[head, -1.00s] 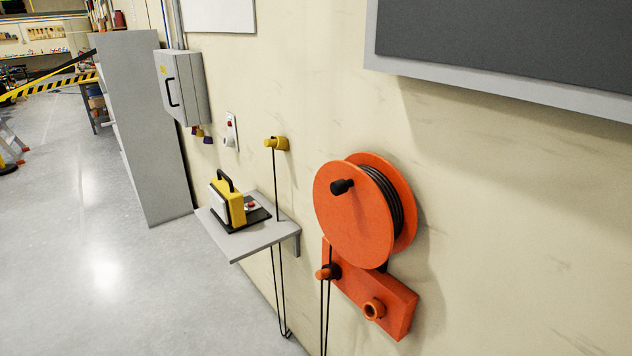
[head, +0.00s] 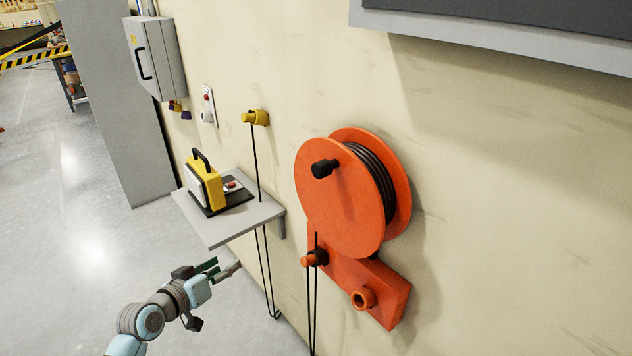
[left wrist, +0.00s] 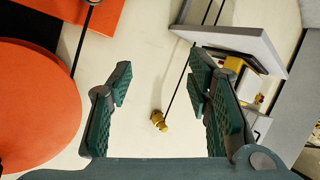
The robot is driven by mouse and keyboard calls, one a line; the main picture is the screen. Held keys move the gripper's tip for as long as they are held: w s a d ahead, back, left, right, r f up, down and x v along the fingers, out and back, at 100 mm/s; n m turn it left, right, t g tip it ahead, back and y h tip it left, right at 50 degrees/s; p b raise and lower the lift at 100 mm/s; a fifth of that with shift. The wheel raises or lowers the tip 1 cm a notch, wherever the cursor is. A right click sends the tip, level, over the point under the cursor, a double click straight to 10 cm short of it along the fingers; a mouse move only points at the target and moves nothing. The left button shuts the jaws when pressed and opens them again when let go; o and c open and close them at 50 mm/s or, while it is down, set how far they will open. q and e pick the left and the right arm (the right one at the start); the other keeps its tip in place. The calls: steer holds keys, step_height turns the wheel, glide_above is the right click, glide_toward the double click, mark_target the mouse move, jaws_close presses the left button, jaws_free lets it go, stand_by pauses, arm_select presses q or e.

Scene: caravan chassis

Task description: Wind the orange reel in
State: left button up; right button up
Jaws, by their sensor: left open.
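The orange reel (head: 338,205) is mounted on the wall right of centre in the head view, with black cable wound on it. A black crank knob (head: 325,168) sticks out of its front face. Below it is an orange bracket (head: 385,290) with a peg and a ring, and cable hangs down from it. My left gripper (head: 226,267) is open and empty, left of the reel and below the shelf. In the left wrist view the reel (left wrist: 35,105) shows at the left, outside the open fingers (left wrist: 160,85). My right gripper is not in view.
A grey shelf (head: 232,226) holding a yellow lamp (head: 206,185) juts from the wall left of the reel. A yellow peg (head: 256,118) has a cable hanging from it. A grey panel (head: 490,35) is above right. The wall in front of the reel is clear.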

arm_select(q)
steer(key=d+r+m+t+h, duration=0.1)
steer(key=d+r+m+h, duration=0.2)
steer(key=r, duration=0.9)
steer(key=m+g+h, duration=0.1)
steer(key=m+h, duration=0.4)
steer(key=h, duration=0.1)
glide_toward(315, 174)
steer(key=p+x, duration=0.1)
steer(key=x, duration=0.9)
steer(key=shift+d+r, duration=0.1)
steer(key=shift+d, duration=0.05)
steer(key=shift+w+d, duration=0.2)
steer(key=shift+w, duration=0.1)
jaws_close()
